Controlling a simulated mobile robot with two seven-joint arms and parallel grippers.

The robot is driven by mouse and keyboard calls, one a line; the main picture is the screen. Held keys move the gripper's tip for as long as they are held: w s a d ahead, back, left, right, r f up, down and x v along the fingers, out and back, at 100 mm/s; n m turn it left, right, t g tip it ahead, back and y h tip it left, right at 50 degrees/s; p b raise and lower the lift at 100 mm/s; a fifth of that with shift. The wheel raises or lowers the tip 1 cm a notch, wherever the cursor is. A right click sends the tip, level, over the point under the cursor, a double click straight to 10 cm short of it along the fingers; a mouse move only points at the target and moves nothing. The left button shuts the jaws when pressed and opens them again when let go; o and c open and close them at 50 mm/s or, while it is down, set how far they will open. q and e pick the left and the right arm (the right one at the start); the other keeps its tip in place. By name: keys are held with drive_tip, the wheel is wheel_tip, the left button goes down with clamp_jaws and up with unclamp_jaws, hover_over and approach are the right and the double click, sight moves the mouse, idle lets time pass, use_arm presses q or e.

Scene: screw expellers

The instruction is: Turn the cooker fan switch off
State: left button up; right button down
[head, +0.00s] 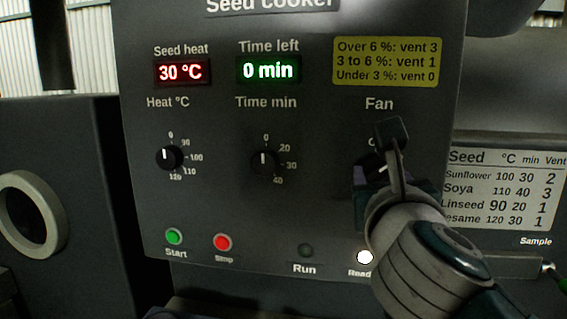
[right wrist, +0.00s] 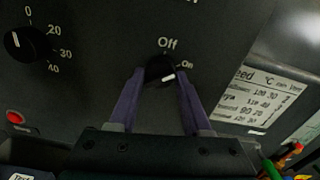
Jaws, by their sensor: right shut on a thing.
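The fan switch (right wrist: 160,71) is a round black knob with a white mark, under the word Off, with On to its upper right. Its mark points to the right, on the On side rather than up at Off. My right gripper (right wrist: 161,75) is shut on the knob, one purple finger on each side. In the head view my right gripper (head: 384,158) is in front of the panel below the Fan label and hides the knob and most of its markings. My left gripper is not in view.
The cooker panel (head: 215,120) also has a heat knob (head: 169,157), a time knob (head: 264,162), a green start button (head: 174,236) and a red stop button (head: 222,242). The run lamp (head: 305,250) is dark. A seed chart (head: 500,188) is at the right.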

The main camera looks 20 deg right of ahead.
drive_tip(key=n+p, duration=0.4)
drive_tip(key=n, duration=0.1)
drive_tip(key=shift+r, duration=0.2)
drive_tip(key=n+p, duration=0.1)
drive_tip(key=n, duration=0.1)
drive_tip(key=shift+n, duration=0.4)
drive_tip(key=shift+f+n+p, duration=0.1)
drive_tip(key=shift+n+p, duration=0.75)
drive_tip(key=shift+n, duration=0.35)
drive_tip(key=shift+c, duration=1.8)
unclamp_jaws()
drive_tip(key=b+v, duration=0.1)
drive_tip(key=v, duration=0.9)
